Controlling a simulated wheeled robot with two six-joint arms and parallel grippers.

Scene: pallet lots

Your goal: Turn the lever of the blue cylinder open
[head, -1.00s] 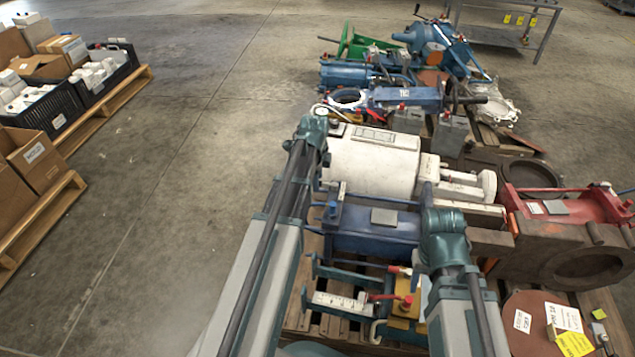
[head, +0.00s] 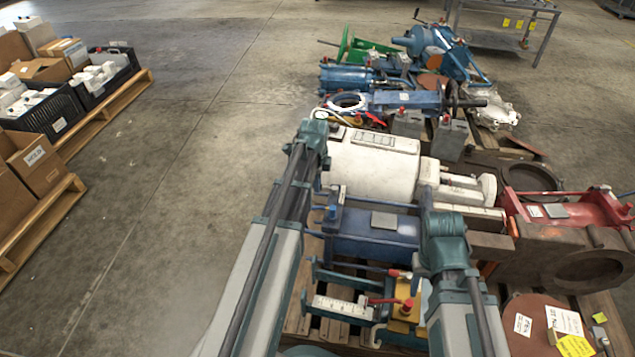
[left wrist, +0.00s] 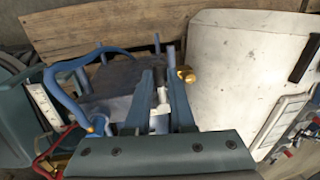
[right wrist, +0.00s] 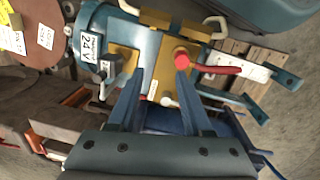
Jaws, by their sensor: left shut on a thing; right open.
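The blue cylinder (head: 375,236) lies on the pallet between the white cylinder and the yellow valve block. It shows as a dark blue body in the left wrist view (left wrist: 106,75). My left gripper (left wrist: 160,80) is shut on a narrow part beside this body, apparently the lever, mostly hidden between the fingers. A brass fitting (left wrist: 186,75) is just right of the fingertips. In the head view the left fingers are hidden behind the arm. My right gripper (right wrist: 157,95) is open and empty, near the yellow block (right wrist: 166,65) with a red-knobbed lever (right wrist: 183,60).
The white cylinder (head: 375,165) lies close behind the blue one. A red cylinder (head: 565,209) and rusty flanges (head: 590,265) crowd the right. More blue cylinders (head: 347,77) lie farther back. Open floor (head: 150,200) is at left, with boxes on pallets beyond.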

